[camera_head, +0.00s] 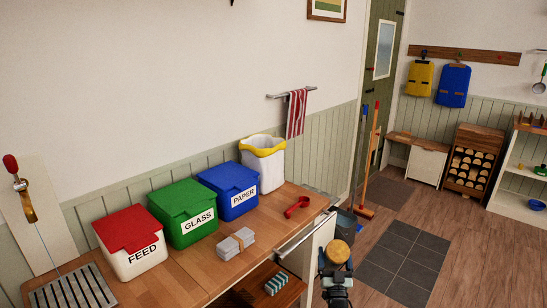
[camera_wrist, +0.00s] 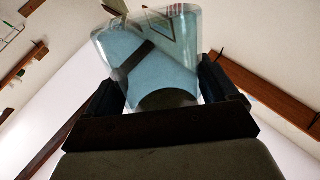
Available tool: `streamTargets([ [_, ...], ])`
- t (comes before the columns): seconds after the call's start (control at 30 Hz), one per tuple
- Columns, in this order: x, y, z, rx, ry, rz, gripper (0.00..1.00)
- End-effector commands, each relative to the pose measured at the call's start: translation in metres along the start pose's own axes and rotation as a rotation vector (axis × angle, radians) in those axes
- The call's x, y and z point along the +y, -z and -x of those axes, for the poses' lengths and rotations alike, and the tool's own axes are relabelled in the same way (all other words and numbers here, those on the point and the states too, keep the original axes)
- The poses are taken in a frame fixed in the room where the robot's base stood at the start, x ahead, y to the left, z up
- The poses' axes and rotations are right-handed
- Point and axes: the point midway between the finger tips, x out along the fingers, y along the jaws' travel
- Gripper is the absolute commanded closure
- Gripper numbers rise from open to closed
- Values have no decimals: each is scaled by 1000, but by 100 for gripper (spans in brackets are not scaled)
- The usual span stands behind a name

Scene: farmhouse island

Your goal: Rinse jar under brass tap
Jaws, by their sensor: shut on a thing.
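My gripper (camera_head: 336,273) is low at the bottom right in the head view, off the right end of the wooden counter. In the wrist view its two dark fingers (camera_wrist: 162,88) are shut on a clear, bluish glass jar (camera_wrist: 155,62). A round tan-gold top shows at the gripper in the head view; I cannot tell whether it is a lid or contents. The brass tap (camera_head: 25,200) with a red handle is at the far left. A thin bluish stream (camera_head: 45,245) runs from it toward the slotted drain grate (camera_head: 72,290). Jar and tap are far apart.
On the counter (camera_head: 165,272) stand the red FEED bin (camera_head: 130,243), green GLASS bin (camera_head: 184,214), blue PAPER bin (camera_head: 229,190) and a white bin with yellow bag (camera_head: 263,165). A grey bundle (camera_head: 237,242) and red scoop (camera_head: 298,206) lie in front. A rail (camera_head: 302,235) edges the counter's right end.

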Motion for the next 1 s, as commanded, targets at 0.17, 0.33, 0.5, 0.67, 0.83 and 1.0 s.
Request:
streamTargets([
  [0.17,-31,-6,-15,1,35,-18,54],
  [0.33,-59,-6,-20,-2,70,-37,54],
  [0.5,-74,-4,-20,-4,90,-48,54],
  [0.67,-79,-4,-19,-5,96,-51,54],
  [0.83,-100,4,-20,-5,114,-61,54],
  [1.0,-144,19,-20,-7,150,-81,54],
])
